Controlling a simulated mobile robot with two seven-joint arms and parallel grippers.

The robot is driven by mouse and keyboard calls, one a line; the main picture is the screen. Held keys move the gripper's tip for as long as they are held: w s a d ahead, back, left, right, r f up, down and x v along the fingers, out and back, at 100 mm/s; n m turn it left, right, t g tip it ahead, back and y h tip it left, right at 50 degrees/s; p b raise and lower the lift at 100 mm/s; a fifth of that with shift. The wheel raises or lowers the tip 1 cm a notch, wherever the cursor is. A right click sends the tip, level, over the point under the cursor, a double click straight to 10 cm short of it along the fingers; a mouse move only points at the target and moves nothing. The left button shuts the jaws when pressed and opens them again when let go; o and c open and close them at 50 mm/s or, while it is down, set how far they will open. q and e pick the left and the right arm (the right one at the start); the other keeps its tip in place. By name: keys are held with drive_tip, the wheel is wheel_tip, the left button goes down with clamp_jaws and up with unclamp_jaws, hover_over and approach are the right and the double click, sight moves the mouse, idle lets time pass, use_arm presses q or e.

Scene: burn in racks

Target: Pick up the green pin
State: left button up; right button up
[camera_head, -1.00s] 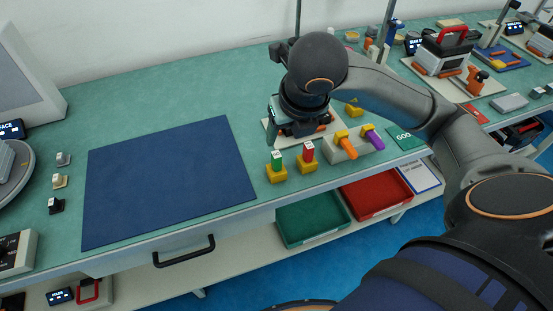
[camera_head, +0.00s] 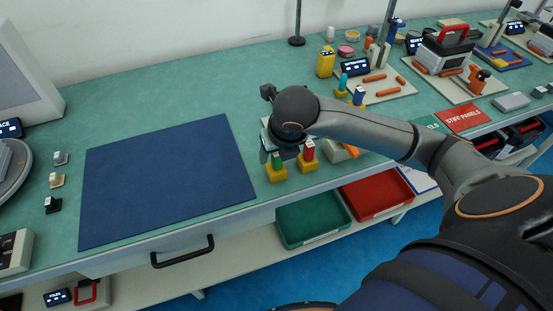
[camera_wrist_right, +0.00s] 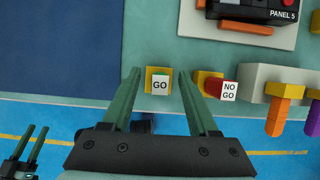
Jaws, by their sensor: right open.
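The green pin (camera_head: 277,159), with a white top marked GO, stands upright in a yellow block (camera_head: 277,174) near the bench's front edge. In the right wrist view the GO top (camera_wrist_right: 160,86) lies between my open right fingers (camera_wrist_right: 160,76). In the head view my right gripper (camera_head: 272,148) is over the pin from above and behind. Whether a finger touches it I cannot tell. The red NO GO pin (camera_head: 308,149) stands in its own yellow block just right. My left gripper (camera_wrist_right: 28,146) shows at the right wrist view's lower left, fingers apart and empty.
A blue mat (camera_head: 165,180) lies clear to the left. Green (camera_head: 291,241) and red (camera_head: 353,219) trays sit below the bench edge.

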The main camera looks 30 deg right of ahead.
drive_tip(key=shift+c, duration=0.3)
clamp_jaws()
idle(0.3)
